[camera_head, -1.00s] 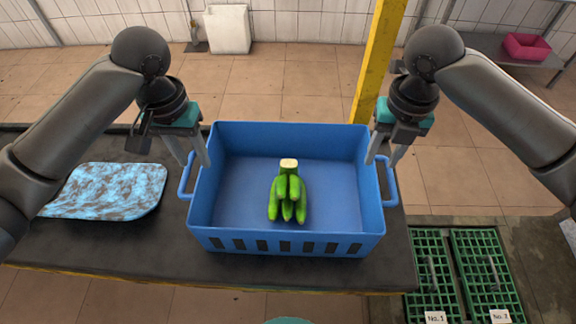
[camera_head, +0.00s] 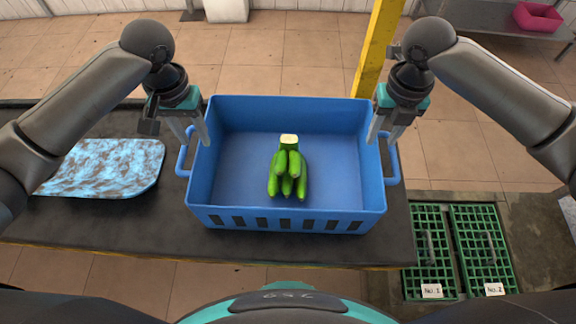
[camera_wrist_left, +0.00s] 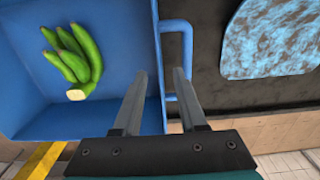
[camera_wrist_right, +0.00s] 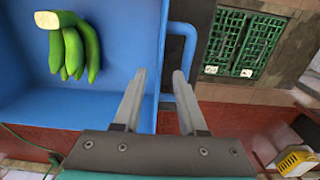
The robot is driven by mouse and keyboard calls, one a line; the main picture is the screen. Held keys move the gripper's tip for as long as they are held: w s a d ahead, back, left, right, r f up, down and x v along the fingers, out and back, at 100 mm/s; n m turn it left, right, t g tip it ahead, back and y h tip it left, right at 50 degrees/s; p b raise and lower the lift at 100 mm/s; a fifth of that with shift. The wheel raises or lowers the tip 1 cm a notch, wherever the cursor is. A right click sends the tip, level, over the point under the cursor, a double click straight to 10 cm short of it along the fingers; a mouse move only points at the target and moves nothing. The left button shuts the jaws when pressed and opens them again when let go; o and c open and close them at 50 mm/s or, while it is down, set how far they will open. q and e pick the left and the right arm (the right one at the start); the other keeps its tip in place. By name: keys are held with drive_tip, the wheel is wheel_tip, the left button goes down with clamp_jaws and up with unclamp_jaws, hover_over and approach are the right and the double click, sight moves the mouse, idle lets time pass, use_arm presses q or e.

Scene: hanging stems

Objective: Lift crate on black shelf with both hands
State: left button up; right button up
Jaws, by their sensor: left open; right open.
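A blue crate (camera_head: 290,223) with a handle loop on each side sits on the black shelf (camera_head: 100,222). A bunch of green bananas (camera_head: 287,175) lies inside it. My left gripper (camera_head: 198,142) is open at the crate's left side, its fingers on either side of the rim by the left handle (camera_wrist_left: 187,60). My right gripper (camera_head: 380,139) is open at the right side, its fingers likewise around the rim by the right handle (camera_wrist_right: 190,60). Whether the fingers touch the crate I cannot tell.
A pale-blue mottled pad (camera_head: 105,166) lies on the shelf left of the crate. A yellow post (camera_head: 379,50) stands behind the crate. Green slatted panels (camera_head: 432,250) lie low at the right. A pink bin (camera_head: 537,17) is at the far right.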

use_arm(q)
wheel_tip(320, 180, down, 9)
drive_tip(key=shift+f, duration=0.1)
use_arm(e)
wheel_tip(320, 180, down, 9)
use_arm(q)
clamp_jaws()
use_arm(e)
clamp_jaws()
use_arm(q)
drive_tip(key=shift+w+r, duration=0.1)
drive_tip(key=shift+r, duration=0.1)
use_arm(e)
drive_tip(key=shift+w+r, duration=0.1)
idle(0.7)
